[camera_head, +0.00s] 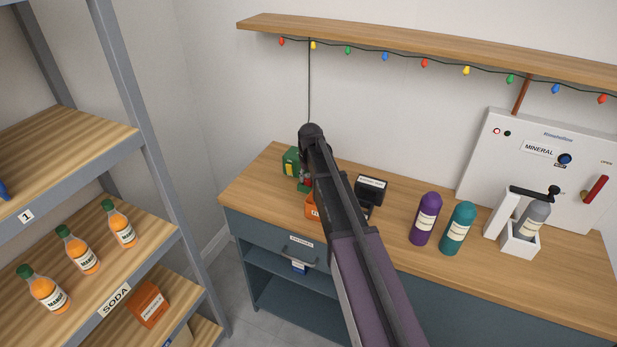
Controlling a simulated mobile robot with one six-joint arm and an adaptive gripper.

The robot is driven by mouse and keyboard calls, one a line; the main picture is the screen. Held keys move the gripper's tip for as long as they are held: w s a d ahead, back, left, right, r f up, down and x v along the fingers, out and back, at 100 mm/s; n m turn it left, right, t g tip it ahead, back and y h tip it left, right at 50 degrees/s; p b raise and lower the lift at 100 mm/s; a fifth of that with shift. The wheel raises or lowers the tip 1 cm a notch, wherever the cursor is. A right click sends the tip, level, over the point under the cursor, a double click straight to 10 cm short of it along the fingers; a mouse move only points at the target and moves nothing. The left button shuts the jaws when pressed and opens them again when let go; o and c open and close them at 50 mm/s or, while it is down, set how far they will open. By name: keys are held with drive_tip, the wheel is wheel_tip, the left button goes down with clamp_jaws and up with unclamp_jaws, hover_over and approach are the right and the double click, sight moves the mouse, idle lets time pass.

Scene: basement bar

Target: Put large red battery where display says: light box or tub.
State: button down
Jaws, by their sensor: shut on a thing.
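My arm reaches over the wooden counter, and its wrist hides much of what is below. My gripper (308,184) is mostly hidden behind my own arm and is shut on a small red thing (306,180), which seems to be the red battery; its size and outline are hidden. A green box (291,160) stands just left of it at the back. An orange container (311,206), partly covered by my arm, sits in front. A black device with a pale label or screen (371,185) stands to the right; its text is too small to read. I cannot tell which container is the light box or tub.
Purple (425,220) and teal (458,229) bottles stand right of my arm. Beyond them a white soda machine (542,165) holds a grey bottle. A shelf with string lights (420,47) hangs above. A rack of orange bottles (82,255) stands left.

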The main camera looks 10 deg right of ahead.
drive_tip(key=shift+c, duration=1)
unclamp_jaws()
drive_tip(key=shift+r, duration=0.15)
